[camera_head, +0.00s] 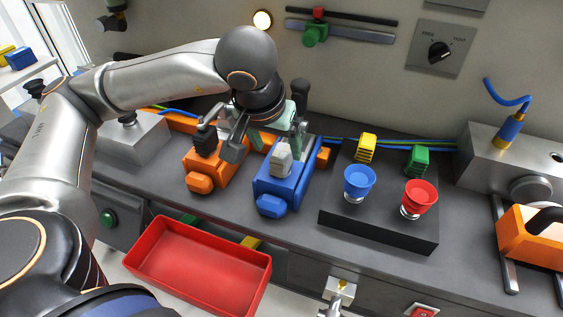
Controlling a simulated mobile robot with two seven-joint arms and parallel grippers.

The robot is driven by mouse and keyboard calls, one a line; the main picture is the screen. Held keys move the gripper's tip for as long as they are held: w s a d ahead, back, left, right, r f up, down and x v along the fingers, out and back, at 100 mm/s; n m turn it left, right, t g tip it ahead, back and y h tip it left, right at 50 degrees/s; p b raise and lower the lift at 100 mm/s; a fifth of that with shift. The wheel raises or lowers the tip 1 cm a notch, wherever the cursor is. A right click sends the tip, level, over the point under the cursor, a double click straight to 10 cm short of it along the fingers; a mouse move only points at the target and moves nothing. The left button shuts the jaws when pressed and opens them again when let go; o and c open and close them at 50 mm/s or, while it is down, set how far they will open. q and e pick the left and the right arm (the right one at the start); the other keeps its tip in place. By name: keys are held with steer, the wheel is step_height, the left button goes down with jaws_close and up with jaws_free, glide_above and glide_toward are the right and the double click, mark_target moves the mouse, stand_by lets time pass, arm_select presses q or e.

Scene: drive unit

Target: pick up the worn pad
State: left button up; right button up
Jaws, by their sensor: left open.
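A light grey block (281,158), which looks like the pad, sits upright on top of the blue unit (276,193) in the middle of the bench. I cannot make out wear on its surface. My left gripper (266,146) is open and reaches over the blue unit from above, pointing down. One finger is left of the block, over the gap beside the orange unit (214,170). The other finger is up and right of the block, partly in front of a dark upright handle. Whether either finger touches the block cannot be told. My right gripper is out of view.
A red tray (200,268) is below the bench front. Right of the blue unit, a black stand (380,226) bears a blue cup (359,180), a red cup (420,194), a yellow piece (366,147) and a green piece (417,158).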

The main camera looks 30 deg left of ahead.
mark_target(280, 153)
arm_select(q)
steer(key=x, duration=0.6)
steer(key=shift+d, duration=0.1)
jaws_close()
stand_by(0.5)
steer(key=shift+r, duration=0.1)
